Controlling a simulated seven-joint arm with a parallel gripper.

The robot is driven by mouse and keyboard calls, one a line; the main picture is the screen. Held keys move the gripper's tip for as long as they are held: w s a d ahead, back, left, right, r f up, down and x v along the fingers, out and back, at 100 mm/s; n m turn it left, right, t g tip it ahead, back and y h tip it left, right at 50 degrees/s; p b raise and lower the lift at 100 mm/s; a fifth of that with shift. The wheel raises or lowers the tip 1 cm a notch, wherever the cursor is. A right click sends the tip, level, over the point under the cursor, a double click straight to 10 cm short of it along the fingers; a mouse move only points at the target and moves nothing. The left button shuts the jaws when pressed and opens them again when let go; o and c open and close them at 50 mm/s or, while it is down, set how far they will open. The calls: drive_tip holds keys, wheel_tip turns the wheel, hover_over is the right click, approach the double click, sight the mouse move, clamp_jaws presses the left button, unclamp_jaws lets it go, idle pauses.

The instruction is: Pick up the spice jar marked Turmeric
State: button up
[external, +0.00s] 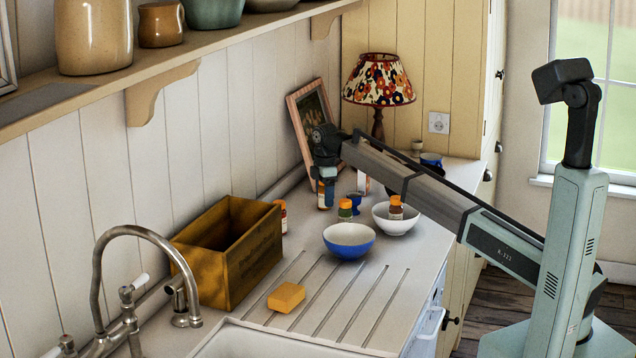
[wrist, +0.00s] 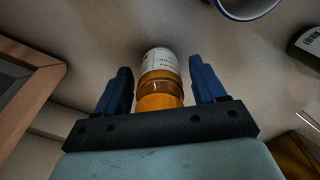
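In the wrist view, an orange-capped amber spice jar (wrist: 160,72) with a white label stands between the two blue fingers of my gripper (wrist: 163,86). A narrow gap shows on each side, so the gripper is open around it. The label is too blurred to read, so I cannot tell whether it says Turmeric. In the external view, my gripper (external: 325,182) is over this jar (external: 323,200), near the picture frame. Other orange-capped jars stand beside the crate (external: 281,216), by the egg cup (external: 345,211) and at the white bowl (external: 396,208); their names are unreadable there.
A blue egg cup (external: 354,203), a white bowl (external: 385,224) and a blue bowl (external: 348,241) are close by. A leaning picture frame (external: 299,120) and a lamp (external: 378,85) stand behind. A wooden crate (external: 247,262) and a sponge (external: 287,297) are nearer the sink.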

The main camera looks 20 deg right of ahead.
drive_tip(key=c, duration=1.1)
drive_tip(key=shift+r, duration=0.1)
